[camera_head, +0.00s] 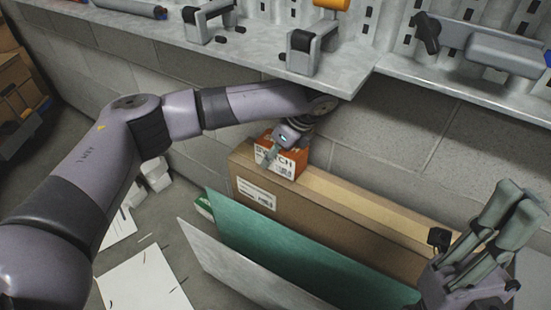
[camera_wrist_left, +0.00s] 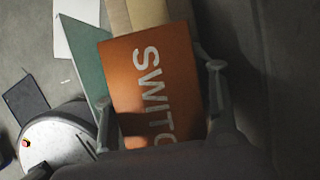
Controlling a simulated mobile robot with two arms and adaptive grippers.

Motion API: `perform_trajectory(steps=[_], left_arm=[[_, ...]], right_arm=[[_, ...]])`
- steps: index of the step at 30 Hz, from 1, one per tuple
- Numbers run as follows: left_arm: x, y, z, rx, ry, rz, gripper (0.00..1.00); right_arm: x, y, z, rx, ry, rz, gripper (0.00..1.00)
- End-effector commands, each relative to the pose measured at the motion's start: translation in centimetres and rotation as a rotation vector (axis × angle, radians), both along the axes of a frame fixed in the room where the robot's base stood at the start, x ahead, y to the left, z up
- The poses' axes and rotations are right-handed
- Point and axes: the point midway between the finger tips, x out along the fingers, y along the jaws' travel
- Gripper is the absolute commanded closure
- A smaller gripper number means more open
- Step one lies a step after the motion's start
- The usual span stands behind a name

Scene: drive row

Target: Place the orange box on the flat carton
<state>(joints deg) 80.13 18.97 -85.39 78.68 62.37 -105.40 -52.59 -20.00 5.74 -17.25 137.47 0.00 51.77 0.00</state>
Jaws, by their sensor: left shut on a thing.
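The orange box (camera_head: 290,161), with a white label and dark lettering, is at the left end of the long brown flat carton (camera_head: 345,205) in the head view. My left gripper (camera_head: 279,149) is shut on it from above. In the left wrist view the orange box (camera_wrist_left: 155,85) sits between the two fingers, its large "SWITC" lettering showing. The carton's tan top (camera_wrist_left: 148,14) shows behind it. Whether the box's underside touches the carton is hidden. My right gripper (camera_head: 515,200) is at the lower right, fingers pointing up, seemingly empty; its finger gap is unclear.
A green panel (camera_head: 290,262) and a grey panel (camera_head: 235,280) lean in front of the carton. A block wall (camera_head: 420,150) stands behind it. A grey shelf (camera_head: 255,50) with clamps and tools overhangs my left arm. Paper sheets (camera_head: 145,280) lie on the floor.

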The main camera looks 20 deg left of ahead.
Motion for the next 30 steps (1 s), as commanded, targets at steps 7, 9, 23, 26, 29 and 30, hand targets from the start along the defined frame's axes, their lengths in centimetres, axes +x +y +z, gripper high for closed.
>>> perform_trajectory(steps=[7,9,23,26,29,30], left_arm=[[0.07,0.04,-0.56,0.0,-0.003,0.002,0.84],[0.06,0.06,-0.56,0.0,-0.003,0.002,0.84],[0.05,0.05,-0.8,0.0,-0.002,0.002,0.28],[0.05,0.05,-0.8,0.0,-0.002,0.002,0.28],[0.04,0.04,-0.81,0.0,-0.002,0.002,0.28],[0.04,0.04,-0.81,0.0,-0.002,0.002,0.28]], right_arm=[[0.03,-0.01,-0.43,-0.001,0.002,-0.001,1.0],[0.04,0.0,-0.43,-0.001,0.003,-0.001,1.0],[0.05,0.01,-0.21,-0.001,0.003,-0.001,1.0],[0.05,0.01,-0.21,-0.001,0.004,-0.001,1.0],[0.06,0.01,-0.22,-0.001,0.004,0.0,1.0],[0.05,0.01,-0.24,-0.001,0.004,0.0,1.0]])
